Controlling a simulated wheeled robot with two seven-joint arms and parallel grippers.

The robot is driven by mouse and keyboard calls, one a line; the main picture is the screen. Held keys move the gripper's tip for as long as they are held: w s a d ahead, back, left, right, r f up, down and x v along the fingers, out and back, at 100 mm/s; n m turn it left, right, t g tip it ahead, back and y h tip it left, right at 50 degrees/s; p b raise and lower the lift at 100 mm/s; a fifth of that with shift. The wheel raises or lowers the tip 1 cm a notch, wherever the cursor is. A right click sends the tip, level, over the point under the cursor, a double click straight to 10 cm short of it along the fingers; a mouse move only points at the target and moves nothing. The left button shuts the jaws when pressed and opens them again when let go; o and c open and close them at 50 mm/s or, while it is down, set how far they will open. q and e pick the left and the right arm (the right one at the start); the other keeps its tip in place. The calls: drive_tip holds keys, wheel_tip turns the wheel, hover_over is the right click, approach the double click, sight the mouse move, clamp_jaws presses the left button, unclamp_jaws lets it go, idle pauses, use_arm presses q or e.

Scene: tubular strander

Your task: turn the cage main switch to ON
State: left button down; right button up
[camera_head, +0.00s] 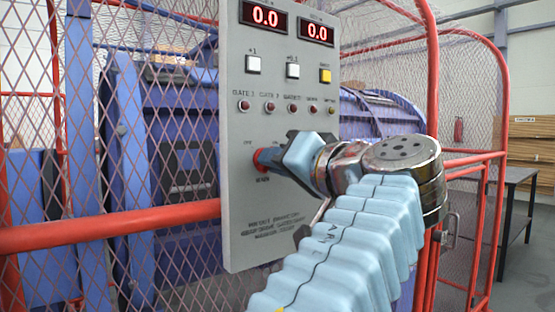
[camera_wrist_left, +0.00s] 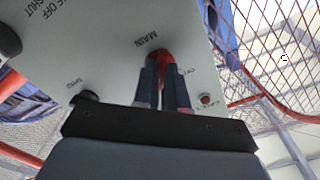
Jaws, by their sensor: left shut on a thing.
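The cage main switch (camera_head: 257,160) is a red knob on the lower left of the grey control panel (camera_head: 246,215), with a MAIN label near it. My left gripper (camera_head: 268,158) reaches it from the right in the head view and is shut on the knob. In the left wrist view the red knob (camera_wrist_left: 157,56) shows between the two dark fingers of my left gripper (camera_wrist_left: 160,72). The fingers hide most of the knob, so I cannot tell which position it points to. My right gripper is not in view.
The panel has red displays (camera_head: 265,16), push buttons (camera_head: 292,71) and a row of lamps (camera_head: 270,107). A black knob (camera_wrist_left: 86,97) shows beside the fingers in the wrist view. A red-framed mesh fence (camera_head: 110,229) stands behind the panel. A dark table (camera_head: 520,177) is at right.

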use_arm(q)
drive_tip(key=shift+m, duration=0.6)
drive_tip(key=c, duration=1.2)
unclamp_jaws()
drive_tip(key=shift+s+d, duration=0.1)
drive_tip(key=v, duration=1.3)
drive_tip(key=shift+s+d, duration=0.2)
drive_tip(key=shift+s, duration=0.05)
drive_tip(key=shift+f, duration=0.1)
